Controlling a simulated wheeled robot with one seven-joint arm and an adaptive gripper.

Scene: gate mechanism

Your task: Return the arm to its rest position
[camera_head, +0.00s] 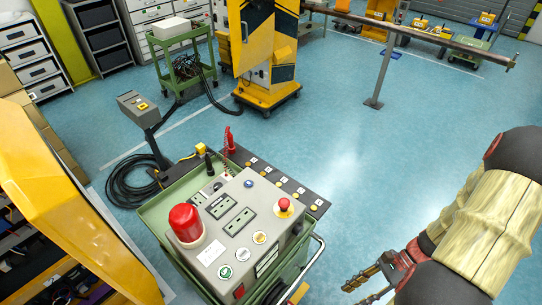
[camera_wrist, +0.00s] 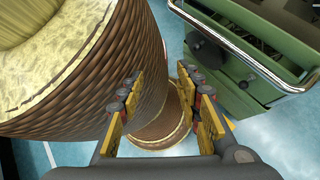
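My arm comes in from the right edge of the head view, bent, with its cream-coloured link uppermost. My gripper (camera_head: 368,284) hangs at the lower right of that view, beside the control cart and apart from it. In the wrist view my gripper (camera_wrist: 165,108) shows two fingers with yellow and black pads standing well apart. Nothing is held between them. Part of the gripper is hidden behind my arm in the head view.
The green control cart (camera_head: 152,218) with a red lamp (camera_head: 186,222) and a red button (camera_head: 284,204) stands left of my gripper. Its metal rail (camera_wrist: 262,72) shows in the wrist view. A yellow gate post (camera_head: 262,60) with a long barrier arm (camera_head: 425,36) is farther back. Blue floor (camera_head: 350,150) between is clear.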

